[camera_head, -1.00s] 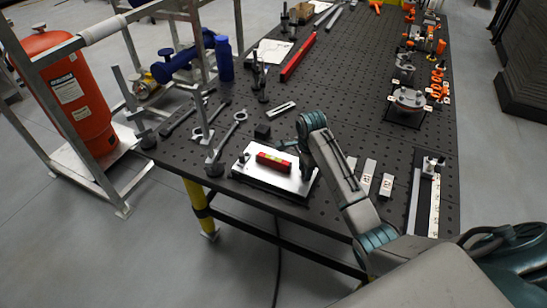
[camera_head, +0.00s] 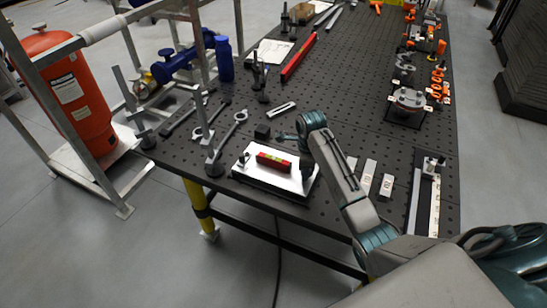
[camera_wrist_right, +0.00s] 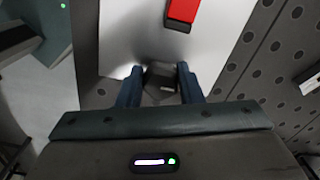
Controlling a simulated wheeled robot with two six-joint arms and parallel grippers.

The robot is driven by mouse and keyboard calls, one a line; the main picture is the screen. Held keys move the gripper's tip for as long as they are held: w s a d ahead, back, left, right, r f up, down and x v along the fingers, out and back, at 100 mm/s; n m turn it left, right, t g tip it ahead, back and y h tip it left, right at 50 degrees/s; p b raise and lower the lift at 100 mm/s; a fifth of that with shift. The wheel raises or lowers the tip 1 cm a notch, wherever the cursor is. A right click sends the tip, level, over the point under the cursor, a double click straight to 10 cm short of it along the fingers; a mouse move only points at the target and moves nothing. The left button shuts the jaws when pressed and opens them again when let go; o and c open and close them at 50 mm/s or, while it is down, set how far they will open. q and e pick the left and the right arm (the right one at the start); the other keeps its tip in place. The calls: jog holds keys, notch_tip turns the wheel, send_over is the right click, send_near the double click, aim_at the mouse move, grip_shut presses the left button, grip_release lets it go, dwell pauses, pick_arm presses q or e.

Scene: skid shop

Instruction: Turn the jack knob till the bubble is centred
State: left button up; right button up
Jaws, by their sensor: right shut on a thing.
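A silver plate (camera_head: 262,181) lies near the front edge of the dark bench. A red spirit level (camera_head: 273,163) with a yellow-green vial rests on it; the bubble is too small to make out. In the right wrist view the level's red end (camera_wrist_right: 183,12) shows at the top, on the bright plate (camera_wrist_right: 135,35). My right gripper (camera_head: 307,166) is at the plate's right end, pointing down. In its wrist view the two blue fingers of the gripper (camera_wrist_right: 160,88) are shut on the dark jack knob (camera_wrist_right: 160,76). My left gripper is out of view.
A small black block (camera_head: 262,132) and a wrench (camera_head: 227,133) lie behind the plate. Pale labelled blocks (camera_head: 369,172) stand right of my forearm. A red bar (camera_head: 299,57) lies farther back. Much of the middle of the bench is clear.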

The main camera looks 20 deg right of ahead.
jog(key=shift+s+f, duration=0.15)
jog(key=shift+f, duration=0.1)
dwell(0.7)
jog(key=o, duration=1.2)
jog(key=shift+r, duration=0.15)
jog(key=shift+r, duration=0.15)
jog(key=shift+r, duration=1.4)
